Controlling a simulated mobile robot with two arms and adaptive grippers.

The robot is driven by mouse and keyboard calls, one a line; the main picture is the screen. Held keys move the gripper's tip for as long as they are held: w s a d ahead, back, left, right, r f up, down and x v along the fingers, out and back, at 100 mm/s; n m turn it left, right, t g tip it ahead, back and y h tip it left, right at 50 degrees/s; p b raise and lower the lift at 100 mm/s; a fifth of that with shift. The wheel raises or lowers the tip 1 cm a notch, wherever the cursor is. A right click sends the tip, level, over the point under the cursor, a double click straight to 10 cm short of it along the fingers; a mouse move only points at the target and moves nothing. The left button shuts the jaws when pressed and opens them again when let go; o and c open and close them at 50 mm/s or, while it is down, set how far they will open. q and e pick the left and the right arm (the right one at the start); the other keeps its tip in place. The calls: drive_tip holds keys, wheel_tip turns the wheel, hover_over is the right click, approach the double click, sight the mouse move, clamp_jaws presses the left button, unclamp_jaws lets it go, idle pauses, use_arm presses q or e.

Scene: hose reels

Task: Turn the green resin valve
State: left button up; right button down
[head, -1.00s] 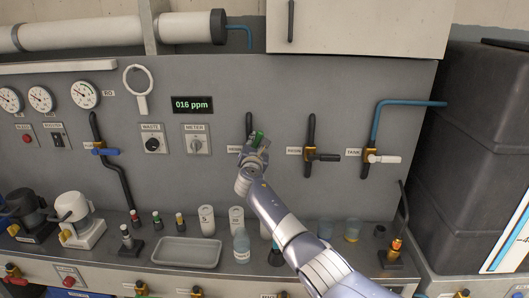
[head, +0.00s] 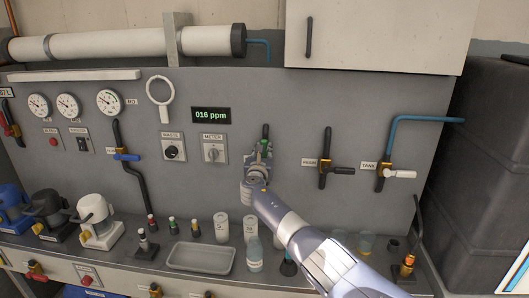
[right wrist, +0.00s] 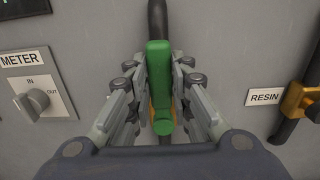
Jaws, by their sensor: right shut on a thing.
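The green valve handle (right wrist: 160,85) stands upright in the right wrist view, in line with the black pipe (right wrist: 157,18) above it. Brass shows behind it. My right gripper (right wrist: 160,88) is shut on the green handle, with one finger on each side; in the head view the gripper (head: 260,160) covers most of this valve. The RESIN label (right wrist: 265,97) is beside the brass valve to the right, which has a black handle (head: 342,169). My left gripper is out of view.
The METER knob (head: 214,153) is left of my gripper. The TANK valve (head: 400,174) with a white handle is farther right. Bottles (head: 254,252) and a grey tray (head: 200,257) stand on the ledge below my arm.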

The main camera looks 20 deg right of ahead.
drive_tip(key=shift+r, duration=0.15)
drive_tip(key=c, duration=1.6)
unclamp_jaws()
drive_tip(key=shift+o, duration=0.8)
drive_tip(key=shift+w+f, duration=0.15)
drive_tip(key=shift+f, duration=0.05)
drive_tip(key=v, duration=1.2)
drive_tip(key=shift+d, duration=0.1)
